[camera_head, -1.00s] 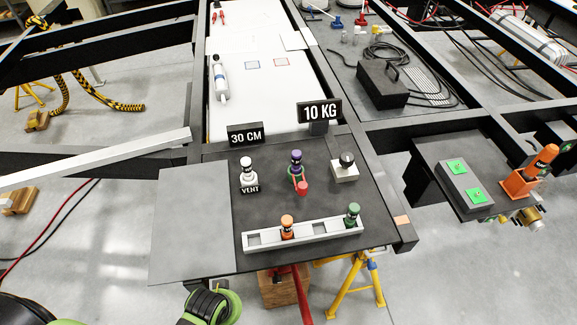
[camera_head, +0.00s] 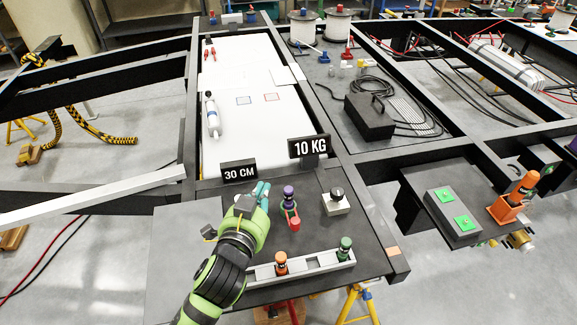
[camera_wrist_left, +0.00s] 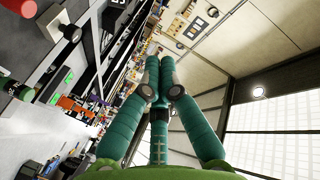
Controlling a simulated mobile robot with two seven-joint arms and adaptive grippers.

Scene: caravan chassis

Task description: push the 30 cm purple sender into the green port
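The purple-topped sender (camera_head: 288,198) stands upright on the dark panel (camera_head: 375,225), with a red ring-like part (camera_head: 293,222) at its base. A 30 CM sign (camera_head: 239,171) stands behind it to the left. A green-topped fitting (camera_head: 345,247) and an orange-topped one (camera_head: 281,263) stand in a pale slotted rail (camera_head: 318,262) in front. I cannot tell which part is the green port. My left gripper (camera_head: 263,190) is left of the purple sender, apart from it. In the left wrist view its teal fingers (camera_wrist_left: 158,58) come together with nothing between them. My right gripper is not in view.
A black-knobbed white block (camera_head: 336,203) is right of the sender, below the 10 KG sign (camera_head: 310,148). Two green plates (camera_head: 463,222) sit on a grey box at right, beside an orange holder (camera_head: 510,207). Dark frame beams surround the panel.

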